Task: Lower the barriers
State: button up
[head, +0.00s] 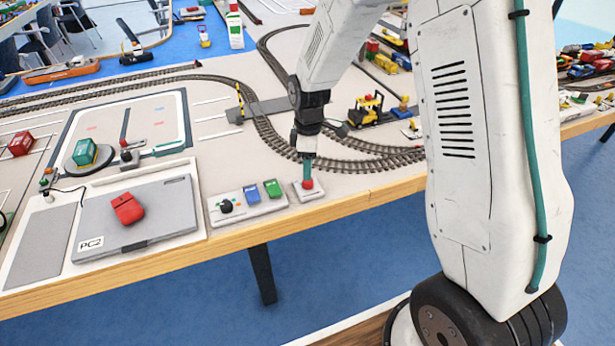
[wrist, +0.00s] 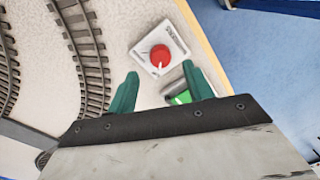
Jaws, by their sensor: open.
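A red round button sits on a small white box (head: 296,196) near the table's front edge; in the wrist view the red button (wrist: 160,54) lies just beyond my fingertips. The box bears a small label too blurred to read. A yellow-and-black striped barrier arm (head: 240,96) stands upright by the track crossing. My gripper (head: 305,172) is open, with green fingers pointing down above the button. In the wrist view my gripper (wrist: 160,72) has a clear gap between its fingers. I cannot tell whether a finger touches the button.
Left of the button box is a control panel (head: 216,212) with a black knob and blue and green switches. Further left lies a grey laptop-like plate (head: 177,199) with a red mouse-shaped thing (head: 127,208). Curved track (head: 281,143) and a yellow forklift (head: 368,109) are behind my gripper.

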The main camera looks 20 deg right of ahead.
aim_at(308, 183)
notch_tip(308, 183, down, 5)
jog(key=shift+s+r, duration=0.1)
jog(key=shift+s, duration=0.05)
jog(key=shift+c, duration=0.2)
jog(key=c, duration=0.9)
jog(key=shift+a, duration=0.15)
